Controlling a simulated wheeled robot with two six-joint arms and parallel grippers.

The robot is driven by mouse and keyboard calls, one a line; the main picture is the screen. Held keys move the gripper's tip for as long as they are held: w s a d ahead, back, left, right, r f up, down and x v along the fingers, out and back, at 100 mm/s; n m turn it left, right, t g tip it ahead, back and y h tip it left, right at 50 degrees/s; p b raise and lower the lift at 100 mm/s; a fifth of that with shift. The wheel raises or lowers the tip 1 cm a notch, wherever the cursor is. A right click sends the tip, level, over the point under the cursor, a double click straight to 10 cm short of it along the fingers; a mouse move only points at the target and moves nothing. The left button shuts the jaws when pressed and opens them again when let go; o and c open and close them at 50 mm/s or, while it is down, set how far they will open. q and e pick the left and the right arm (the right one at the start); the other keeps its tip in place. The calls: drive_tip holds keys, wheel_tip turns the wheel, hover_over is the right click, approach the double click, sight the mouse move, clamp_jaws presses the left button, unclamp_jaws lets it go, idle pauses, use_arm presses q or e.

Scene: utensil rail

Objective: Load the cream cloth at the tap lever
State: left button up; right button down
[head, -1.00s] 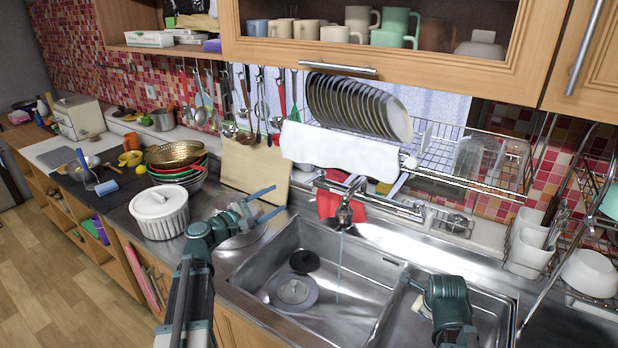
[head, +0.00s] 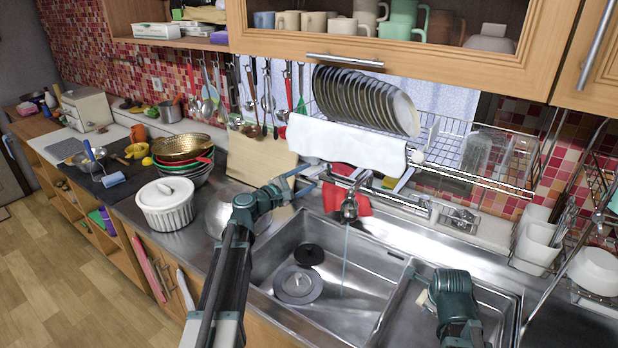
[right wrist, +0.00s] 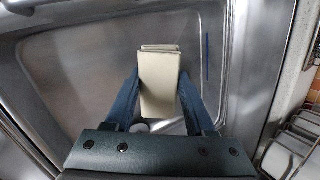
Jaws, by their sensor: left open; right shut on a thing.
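The cream cloth (right wrist: 160,85) is a folded pad between the blue fingers of my right gripper (right wrist: 160,90), which is shut on it above the sink. In the head view only a small cream edge of the cloth (head: 422,298) shows beside my right wrist. The metal tap (head: 349,208) stands behind the sink, with a thin stream of water falling into the left basin. Its lever is hard to make out at this size. My left gripper (head: 318,177) is open and empty, its fingers pointing right toward the tap, in front of a red cloth (head: 346,199).
The sink's left basin (head: 370,262) holds a dark drain piece and a grey round lid. A white towel (head: 350,146) hangs below the plate rack. A white lidded pot (head: 166,205) and stacked bowls stand left. A cutting board (head: 258,160) leans behind my left arm.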

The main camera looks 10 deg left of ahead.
use_arm(q)
drive_tip(key=shift+w+d, duration=0.25)
drive_tip(key=shift+w, duration=0.1)
clamp_jaws()
idle(1.3)
